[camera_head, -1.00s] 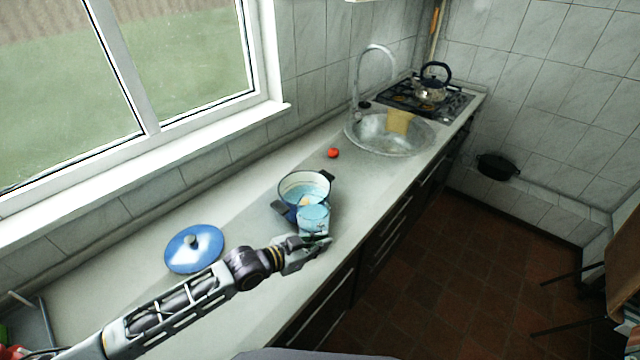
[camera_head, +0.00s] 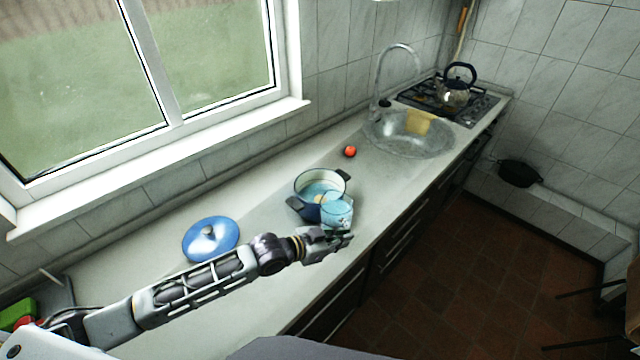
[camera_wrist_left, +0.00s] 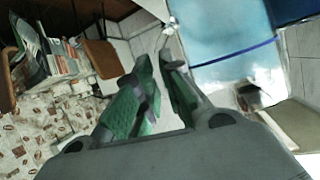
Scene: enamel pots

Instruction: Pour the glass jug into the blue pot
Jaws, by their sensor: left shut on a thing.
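The blue pot (camera_head: 300,208) stands on the counter, open, with a pale inside, dark handles and light blue contents. The glass jug (camera_head: 337,213), tinted light blue, is at the pot's near right side and overlaps its rim in the head view. I cannot tell whether it touches the pot. My left gripper (camera_head: 340,240) is shut on the jug at its near side. In the left wrist view the green-padded fingers (camera_wrist_left: 155,88) are close together, with a light blue surface beyond them that I cannot identify for sure. My right gripper is not in view.
A blue lid (camera_head: 225,232) lies on the counter left of the pot. A red tomato-like thing (camera_head: 350,151) lies behind it. The sink (camera_head: 385,143), a kettle (camera_head: 453,95) on the stove and a dark pan (camera_head: 519,174) are farther right. The window wall bounds the back.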

